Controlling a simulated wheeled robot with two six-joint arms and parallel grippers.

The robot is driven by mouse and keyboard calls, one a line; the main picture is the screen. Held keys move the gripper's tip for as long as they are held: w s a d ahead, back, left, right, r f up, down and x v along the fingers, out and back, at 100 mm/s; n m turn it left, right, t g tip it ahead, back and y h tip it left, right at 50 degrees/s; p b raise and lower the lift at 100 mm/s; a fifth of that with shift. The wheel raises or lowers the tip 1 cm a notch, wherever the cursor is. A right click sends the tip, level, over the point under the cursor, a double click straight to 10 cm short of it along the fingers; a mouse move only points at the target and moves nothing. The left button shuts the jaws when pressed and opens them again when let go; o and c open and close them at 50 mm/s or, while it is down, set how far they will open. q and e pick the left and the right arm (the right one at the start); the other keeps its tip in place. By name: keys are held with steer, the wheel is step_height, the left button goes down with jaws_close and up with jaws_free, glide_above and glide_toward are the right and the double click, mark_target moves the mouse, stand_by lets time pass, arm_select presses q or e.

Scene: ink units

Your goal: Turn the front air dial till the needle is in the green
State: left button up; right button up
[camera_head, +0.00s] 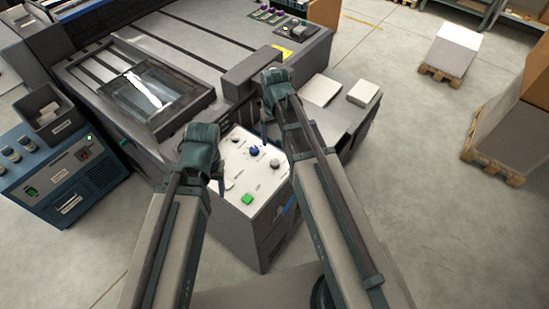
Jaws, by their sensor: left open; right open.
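The white-topped control panel (240,178) stands between my two arms on a dark cabinet. It carries a blue knob (254,151), a grey knob (275,164), a small knob (237,140) and a green button (247,199). Labels are too small to read, so I cannot tell which is the front air dial. No needle or green band can be made out. My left gripper (202,132) is open at the panel's left edge, apart from the knobs. My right gripper (272,80) is open beyond the panel's far side, near the grey machine housing.
A large grey press (190,45) with a dark glass-topped tray (155,92) fills the back. A blue unit (65,180) with a grey bin (55,117) stands left. Pallets with stacks (455,50) stand on the right.

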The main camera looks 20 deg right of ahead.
mark_target(275, 162)
step_height(275, 162, down, 14)
steer(key=b, duration=1.3)
steer(key=shift+r, duration=0.15)
jaws_close()
